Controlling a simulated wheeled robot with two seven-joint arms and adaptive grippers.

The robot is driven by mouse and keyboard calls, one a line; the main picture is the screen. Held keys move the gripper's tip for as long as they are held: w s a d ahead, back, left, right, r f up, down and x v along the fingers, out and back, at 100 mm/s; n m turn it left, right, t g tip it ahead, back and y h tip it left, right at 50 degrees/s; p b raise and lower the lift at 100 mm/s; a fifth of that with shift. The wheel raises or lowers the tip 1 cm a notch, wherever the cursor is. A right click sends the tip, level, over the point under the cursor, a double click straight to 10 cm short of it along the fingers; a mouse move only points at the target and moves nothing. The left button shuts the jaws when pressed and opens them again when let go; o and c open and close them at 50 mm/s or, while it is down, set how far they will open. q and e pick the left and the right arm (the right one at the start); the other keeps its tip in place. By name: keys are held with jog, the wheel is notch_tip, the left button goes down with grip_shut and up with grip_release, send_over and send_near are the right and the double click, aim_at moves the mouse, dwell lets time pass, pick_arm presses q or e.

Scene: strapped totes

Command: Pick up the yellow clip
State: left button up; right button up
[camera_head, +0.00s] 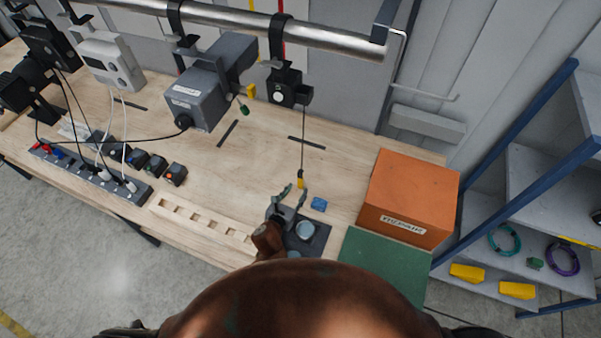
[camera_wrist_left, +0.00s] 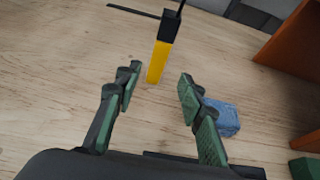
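The yellow clip (camera_head: 300,183), a narrow yellow piece with a black top, hangs on a thin dark cord below a black box (camera_head: 286,88). It is also in the left wrist view (camera_wrist_left: 158,62), near upright, just beyond the fingertips and between them in the picture. My left gripper (camera_head: 296,190) is open with nothing between its fingers; its green-padded fingers (camera_wrist_left: 160,76) point towards the clip, with a small gap seen in the wrist view. My right gripper is not in view.
A blue block (camera_head: 319,204) lies close to the right finger. A dark tray with round cups (camera_head: 306,231) is beside the gripper. A slotted wooden strip (camera_head: 200,218) lies left. The bench behind the clip is mostly clear.

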aim_at(300, 184)
pick_arm(q)
jog(key=x, duration=0.6)
jog(key=shift+w+f, duration=0.25)
jog(key=shift+w, duration=0.15)
jog(key=shift+a, duration=0.1)
jog(key=shift+c, duration=0.7)
grip_shut()
